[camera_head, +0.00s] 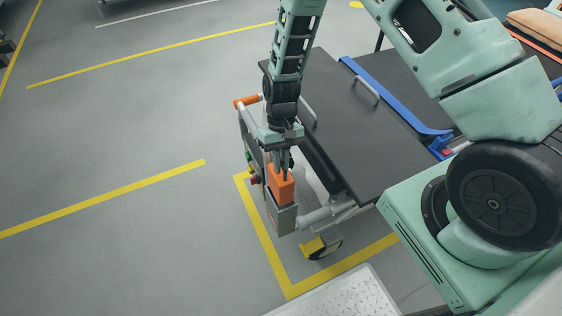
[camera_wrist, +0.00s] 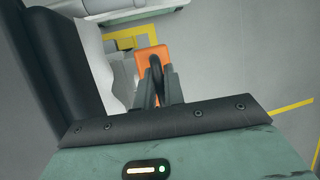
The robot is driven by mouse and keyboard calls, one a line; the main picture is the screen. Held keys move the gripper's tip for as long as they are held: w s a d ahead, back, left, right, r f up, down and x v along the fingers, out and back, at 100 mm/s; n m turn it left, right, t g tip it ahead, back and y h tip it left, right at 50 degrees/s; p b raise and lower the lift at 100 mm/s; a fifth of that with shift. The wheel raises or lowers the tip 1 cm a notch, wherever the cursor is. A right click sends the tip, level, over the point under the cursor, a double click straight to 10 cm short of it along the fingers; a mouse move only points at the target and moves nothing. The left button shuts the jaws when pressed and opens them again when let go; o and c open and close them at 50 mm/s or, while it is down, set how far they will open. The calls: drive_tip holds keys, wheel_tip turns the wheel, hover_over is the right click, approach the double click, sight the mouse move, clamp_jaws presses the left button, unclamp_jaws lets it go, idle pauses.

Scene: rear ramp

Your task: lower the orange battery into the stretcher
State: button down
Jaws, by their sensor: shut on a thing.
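The orange battery (camera_head: 281,187) is upright below my gripper (camera_head: 283,164) in the head view. In the wrist view the battery (camera_wrist: 153,54) is between and just beyond the fingertips of my gripper (camera_wrist: 158,78), which is shut on its dark handle (camera_wrist: 156,68). The stretcher (camera_head: 355,130) has a flat dark top and stands right of the gripper. A grey box (camera_head: 282,219) at the stretcher's near end shows directly beneath the battery. I cannot tell whether the battery's lower end is inside it.
A push bar with an orange grip (camera_head: 246,101) and a red button (camera_head: 254,180) are close left of the gripper. A yellow-marked wheel (camera_head: 315,246) is below. A white textured plate (camera_head: 335,294) lies at the bottom. The grey floor (camera_head: 110,130) at left is free.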

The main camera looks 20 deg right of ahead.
drive_tip(key=shift+f+b, duration=3.25)
drive_tip(key=shift+f, duration=1.8)
drive_tip(key=c, duration=1.4)
unclamp_jaws()
drive_tip(key=v, duration=1.7)
drive_tip(key=shift+r, duration=0.25)
drive_tip(key=shift+w+d, duration=0.1)
